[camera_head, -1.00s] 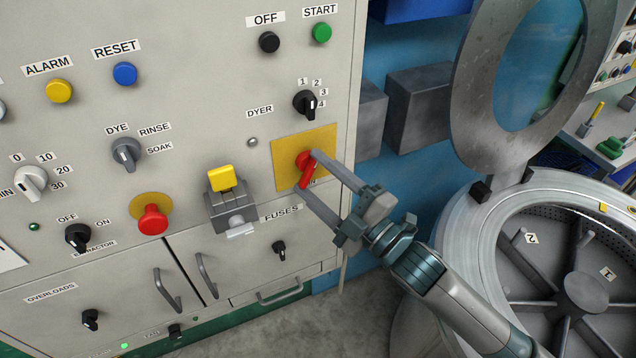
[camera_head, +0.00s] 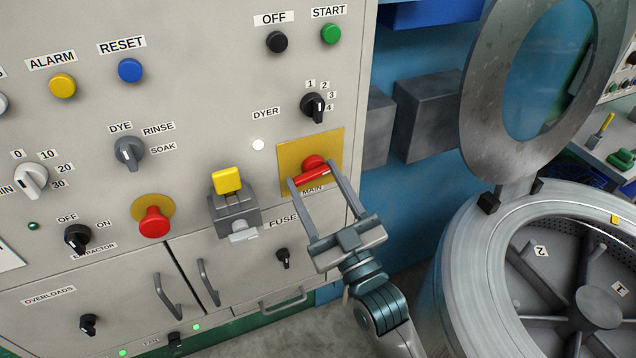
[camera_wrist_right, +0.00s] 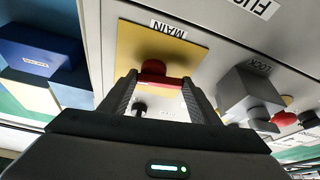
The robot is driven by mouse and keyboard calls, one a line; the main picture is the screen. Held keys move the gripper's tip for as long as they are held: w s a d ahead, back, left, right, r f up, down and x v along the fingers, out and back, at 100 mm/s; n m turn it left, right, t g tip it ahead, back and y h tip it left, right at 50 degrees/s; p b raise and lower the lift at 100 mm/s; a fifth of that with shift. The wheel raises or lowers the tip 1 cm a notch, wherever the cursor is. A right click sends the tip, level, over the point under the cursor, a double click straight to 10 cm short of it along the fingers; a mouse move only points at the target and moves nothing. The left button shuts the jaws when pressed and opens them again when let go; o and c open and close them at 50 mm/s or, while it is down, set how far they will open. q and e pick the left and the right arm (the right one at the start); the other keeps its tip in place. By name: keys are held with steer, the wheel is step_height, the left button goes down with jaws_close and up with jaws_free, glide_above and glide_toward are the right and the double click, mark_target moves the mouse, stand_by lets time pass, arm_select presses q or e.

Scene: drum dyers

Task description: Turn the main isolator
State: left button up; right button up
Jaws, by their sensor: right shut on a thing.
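The main isolator (camera_head: 314,162) is a red rotary handle on a yellow plate (camera_head: 294,157) marked MAIN, on the grey control panel. Its bar lies nearly level in the head view, its right end slightly higher. My right gripper (camera_head: 312,177) is shut on the bar, one finger at each end. In the right wrist view the red handle (camera_wrist_right: 160,70) sits between the two fingertips (camera_wrist_right: 159,82). My left gripper does not show.
A yellow-topped grey lock block (camera_head: 234,212) juts out to the left of the isolator. The black dyer selector (camera_head: 313,106) is above. A white lamp (camera_head: 258,145) glows at its left. An open drum (camera_head: 470,250) with a raised lid stands at the right.

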steer(key=shift+a+r+m+t+h, duration=0.1)
steer(key=shift+m+t+h, duration=0.3)
steer(key=shift+m+h, duration=0.85)
steer(key=shift+m+y, duration=0.35)
steer(key=shift+m, duration=0.1)
steer(key=o, duration=1)
steer(key=shift+o, duration=0.2)
steer(key=shift+s, duration=0.1)
steer(key=b+v, duration=0.7)
steer(key=v, duration=1)
